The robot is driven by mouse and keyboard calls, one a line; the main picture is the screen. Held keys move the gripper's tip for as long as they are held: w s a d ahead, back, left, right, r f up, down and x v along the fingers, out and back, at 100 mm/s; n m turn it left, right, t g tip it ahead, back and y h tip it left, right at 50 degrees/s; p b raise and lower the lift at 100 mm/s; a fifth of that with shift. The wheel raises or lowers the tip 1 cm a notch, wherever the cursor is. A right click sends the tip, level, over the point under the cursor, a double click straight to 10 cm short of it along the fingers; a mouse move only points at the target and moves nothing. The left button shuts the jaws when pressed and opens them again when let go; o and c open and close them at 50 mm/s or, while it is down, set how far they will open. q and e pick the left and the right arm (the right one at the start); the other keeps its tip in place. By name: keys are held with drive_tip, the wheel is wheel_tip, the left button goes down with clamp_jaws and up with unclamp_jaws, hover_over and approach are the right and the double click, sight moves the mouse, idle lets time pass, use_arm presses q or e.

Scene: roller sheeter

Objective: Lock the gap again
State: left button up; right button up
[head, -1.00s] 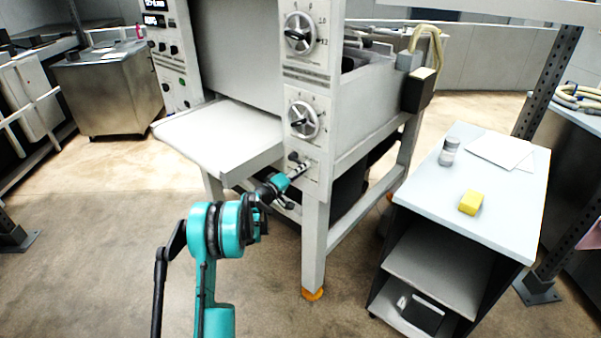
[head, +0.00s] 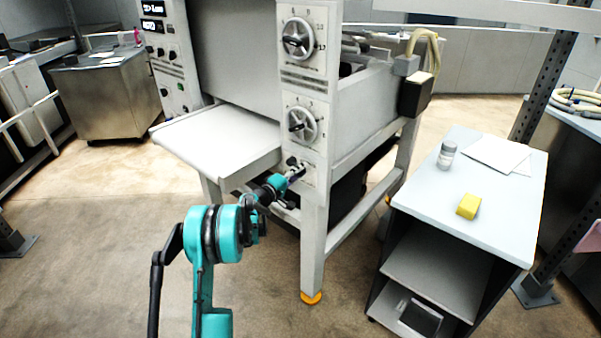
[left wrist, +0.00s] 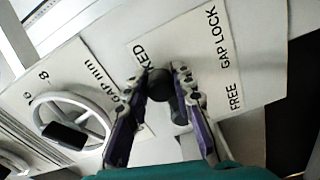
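The gap lock lever's black ball knob (left wrist: 160,86) sits on the machine's front panel. The left wrist view shows it between the fingertips of my left gripper (left wrist: 162,78), which appear to press it from both sides. A darker part below the knob is partly hidden by the right-hand finger. The panel reads "GAP LOCK" and "FREE" to the right; a label ending "KED" is half covered by the left-hand finger. In the head view my left gripper (head: 296,174) is at the small lock plate under the lower handwheel (head: 301,125). My right gripper does not show.
The gap handwheel (left wrist: 72,122) is close left of my fingers in the wrist view. The sheeter's white infeed table (head: 215,137) juts out above my left forearm. A cart (head: 490,205) with a yellow block (head: 468,205) and a jar (head: 447,153) stands right. Floor in front is clear.

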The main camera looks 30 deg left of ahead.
use_arm(q)
drive_tip(key=shift+o, duration=1.3)
drive_tip(key=v, duration=1.2)
drive_tip(key=s+d+r+m+g, duration=0.2)
drive_tip(key=s+d, duration=0.1)
drive_tip(key=d, duration=0.4)
drive_tip(key=s+d+r+m+g+h, duration=0.1)
drive_tip(key=s+d+m+g, duration=0.2)
drive_tip(key=d, duration=0.5)
drive_tip(key=s+d+r+m+g, duration=0.2)
drive_tip(key=s+d, duration=0.2)
drive_tip(key=d, duration=0.3)
drive_tip(key=s+d+f+m+g+y, duration=0.1)
drive_tip(key=s+m, duration=0.1)
drive_tip(key=s, duration=0.5)
drive_tip(key=s+d+f+m+g+y, duration=0.1)
drive_tip(key=s+d+f+y, duration=0.1)
drive_tip(key=s, duration=0.6)
drive_tip(key=s+d+f+m+g+y, duration=0.1)
drive_tip(key=s+m+y, duration=0.1)
drive_tip(key=s, duration=0.6)
drive_tip(key=shift+d+f+m, duration=0.3)
drive_tip(key=shift+d, duration=0.05)
